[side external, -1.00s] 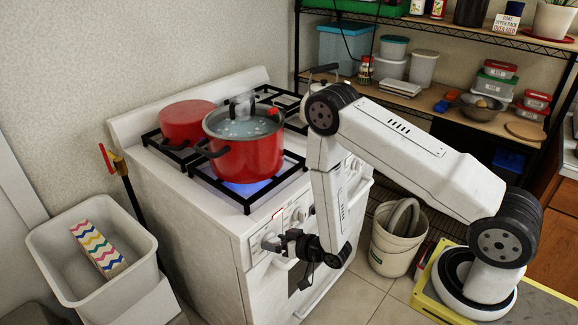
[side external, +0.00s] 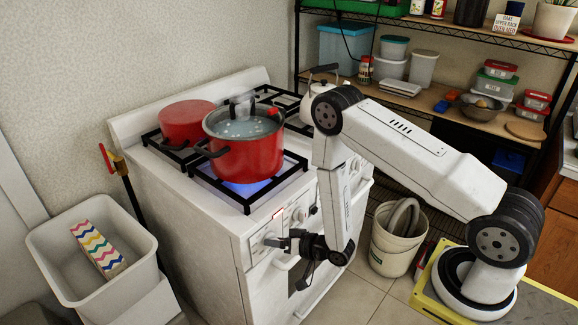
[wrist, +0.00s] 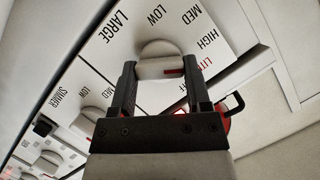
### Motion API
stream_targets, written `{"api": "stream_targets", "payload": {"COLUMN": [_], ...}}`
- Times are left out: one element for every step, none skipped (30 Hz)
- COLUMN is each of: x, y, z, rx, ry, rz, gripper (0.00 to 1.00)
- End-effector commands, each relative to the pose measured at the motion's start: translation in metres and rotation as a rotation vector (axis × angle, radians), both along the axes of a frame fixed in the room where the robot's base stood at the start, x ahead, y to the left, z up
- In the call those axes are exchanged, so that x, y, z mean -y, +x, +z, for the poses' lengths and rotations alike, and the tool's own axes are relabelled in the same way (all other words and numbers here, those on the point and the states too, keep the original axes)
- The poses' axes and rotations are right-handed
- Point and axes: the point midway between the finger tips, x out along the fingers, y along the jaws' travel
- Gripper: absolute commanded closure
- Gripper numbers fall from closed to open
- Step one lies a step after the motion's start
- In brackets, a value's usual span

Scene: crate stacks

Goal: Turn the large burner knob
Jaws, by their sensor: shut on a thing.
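The large burner knob (wrist: 158,50) is a round white knob with a raised grip bar and a red mark, on a panel lettered LARGE, LOW, MED, HIGH and LITE. The red mark points right in the wrist view, towards the red LITE lettering. My gripper (wrist: 160,68) has one finger on each side of the bar and is shut on it. In the side view my gripper (side external: 273,241) reaches level to the leftmost knob on the stove front, which its fingers partly hide.
A red pot (side external: 247,158) with a glass lid stands on the front burner over a blue flame. A red pan (side external: 187,123) sits behind it. More knobs line the panel beside my gripper. A bucket (side external: 392,245) stands on the floor right of the stove.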

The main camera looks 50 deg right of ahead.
Motion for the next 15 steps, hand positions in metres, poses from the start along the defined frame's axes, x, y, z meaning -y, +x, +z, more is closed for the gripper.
{"api": "stream_targets", "payload": {"x": [0.0015, 0.0017, 0.0017, 0.0017, 0.0018, 0.0021, 0.0022, 0.0023, 0.0022, 0.0025, 0.0025, 0.0028, 0.0028, 0.0026, 0.0027], "y": [-0.0004, -0.0005, -0.0005, -0.0006, -0.0006, -0.0005, -0.0005, -0.0006, -0.0005, -0.0006, -0.0006, -0.0006, -0.0006, -0.0006, -0.0006], "z": [-0.0009, -0.0009, -0.0011, -0.0013, -0.0014, -0.0015, -0.0017, -0.0020, -0.0022, -0.0022, -0.0024, -0.0028, -0.0030, -0.0030, -0.0034], "rx": [-0.001, 0.000, 0.000, -0.001, -0.001, 0.000, 0.001, 0.000, 0.000, 0.001, 0.000, -0.001, 0.000, 0.000, -0.001], "ry": [0.042, 0.069, 0.106, 0.134, 0.162, 0.201, 0.229, 0.258, 0.296, 0.325, 0.353, 0.391, 0.420, 0.449, 0.486], "rz": [-0.003, -0.003, -0.003, -0.003, -0.003, -0.002, -0.003, -0.002, -0.002, -0.003, -0.002, -0.003, -0.002, -0.001, -0.003], "gripper": [0.97, 0.97, 0.97, 0.97, 0.97, 0.97, 0.97, 0.97, 0.97, 0.97, 0.97, 0.97, 0.97, 0.97, 0.97]}}
